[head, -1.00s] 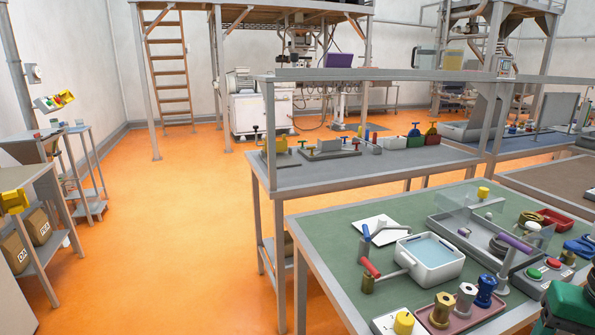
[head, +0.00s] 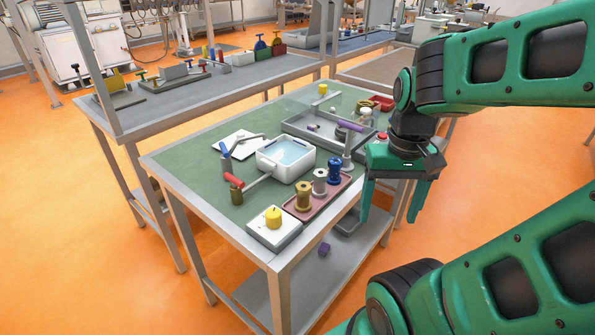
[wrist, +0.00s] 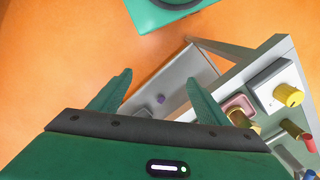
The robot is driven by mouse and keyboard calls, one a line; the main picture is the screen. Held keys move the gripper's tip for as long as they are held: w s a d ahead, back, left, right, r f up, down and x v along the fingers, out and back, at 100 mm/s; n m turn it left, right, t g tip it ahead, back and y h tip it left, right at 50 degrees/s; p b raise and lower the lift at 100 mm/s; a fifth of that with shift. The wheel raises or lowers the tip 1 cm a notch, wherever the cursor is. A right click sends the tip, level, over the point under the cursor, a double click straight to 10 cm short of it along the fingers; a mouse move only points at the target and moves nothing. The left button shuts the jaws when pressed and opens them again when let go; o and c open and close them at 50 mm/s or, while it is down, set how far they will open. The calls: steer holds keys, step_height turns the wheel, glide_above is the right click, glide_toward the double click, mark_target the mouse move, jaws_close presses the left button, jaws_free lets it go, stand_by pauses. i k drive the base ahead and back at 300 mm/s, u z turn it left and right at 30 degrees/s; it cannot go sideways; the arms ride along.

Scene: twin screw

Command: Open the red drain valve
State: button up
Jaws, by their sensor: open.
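The red drain valve (head: 234,181) is on the green-topped table in the head view. It has a red handle on a short brass-coloured body, and a grey pipe runs from it to a white basin (head: 269,161) of pale blue water. A red handle, apparently the same valve, also shows at the right edge of the wrist view (wrist: 311,144). My gripper (head: 391,212) is open and empty, pointing down beyond the table's right side, well to the right of the valve. Its two fingers (wrist: 158,78) stand apart in the wrist view.
A yellow knob on a white box (head: 273,218) is at the near corner. A pink tray (head: 317,208) holds gold, silver and blue spools between valve and gripper. Behind stand a blue-handled valve (head: 222,149) and a purple-handled post (head: 349,127). A purple cube (head: 324,249) lies on the lower shelf.

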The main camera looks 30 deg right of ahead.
mark_target(236, 182)
steer(key=k, duration=1)
steer(key=u, duration=0.9)
steer(key=i, duration=0.5)
steer(key=z, duration=0.3)
